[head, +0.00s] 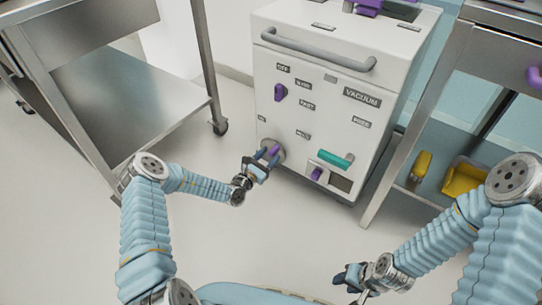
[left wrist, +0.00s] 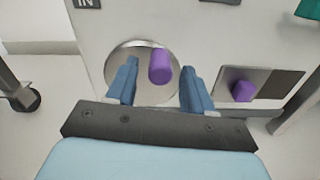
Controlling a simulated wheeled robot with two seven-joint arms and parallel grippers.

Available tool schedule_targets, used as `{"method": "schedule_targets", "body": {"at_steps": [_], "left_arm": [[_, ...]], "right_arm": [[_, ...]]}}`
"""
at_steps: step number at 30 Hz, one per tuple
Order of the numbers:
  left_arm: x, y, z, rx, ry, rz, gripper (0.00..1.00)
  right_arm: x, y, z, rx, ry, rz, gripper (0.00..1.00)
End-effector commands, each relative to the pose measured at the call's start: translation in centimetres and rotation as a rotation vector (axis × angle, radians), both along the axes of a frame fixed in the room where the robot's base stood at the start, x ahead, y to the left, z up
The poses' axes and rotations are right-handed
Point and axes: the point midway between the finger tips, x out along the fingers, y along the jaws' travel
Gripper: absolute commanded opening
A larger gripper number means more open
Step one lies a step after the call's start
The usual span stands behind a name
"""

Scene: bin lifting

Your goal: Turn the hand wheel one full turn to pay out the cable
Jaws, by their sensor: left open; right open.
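The hand wheel is a round grey metal disc (head: 281,155) low on the front of the white machine, with a purple crank knob (head: 273,150) standing out from it. In the left wrist view the disc (left wrist: 142,82) fills the space between my fingers, and the knob (left wrist: 160,66) lies between them, clear of both. My left gripper (head: 261,164) is open in front of the wheel; its blue fingers also show in the left wrist view (left wrist: 160,88). My right gripper (head: 351,279) is open, low in the head view, away from the machine. No cable can be made out.
The white machine (head: 340,75) also carries a purple upper knob (head: 280,92), a teal handle (head: 336,159) and a small purple knob (head: 317,174). Steel tables stand left (head: 140,108) and right (head: 385,180). Yellow items (head: 462,181) sit on the right shelf. The floor (head: 270,230) in front is clear.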

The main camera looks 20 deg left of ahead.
Motion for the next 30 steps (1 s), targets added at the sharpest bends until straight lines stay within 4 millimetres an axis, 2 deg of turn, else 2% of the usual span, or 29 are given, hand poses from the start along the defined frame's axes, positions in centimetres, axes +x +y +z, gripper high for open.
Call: {"method": "schedule_targets", "body": {"at_steps": [6, 14, 24, 30], "left_arm": [[1.7, -0.6, 0.0, 0.0, 0.001, 0.0, 0.52], [1.8, -0.6, 0.0, -0.001, 0.0, 0.0, 0.52], [1.8, -0.6, 0.0, 0.0, 0.0, 0.0, 0.02], [1.8, -0.6, 0.1, -0.009, 0.003, 0.0, 0.0]], "right_arm": [[0.0, 0.0, -0.3, 0.001, 0.001, 0.0, 0.43], [0.0, 0.1, -0.3, 0.001, 0.001, 0.0, 0.43], [0.0, 0.0, -0.3, 0.001, 0.001, 0.0, 0.43], [0.0, 0.0, -0.3, 0.001, 0.001, 0.0, 0.43]]}}
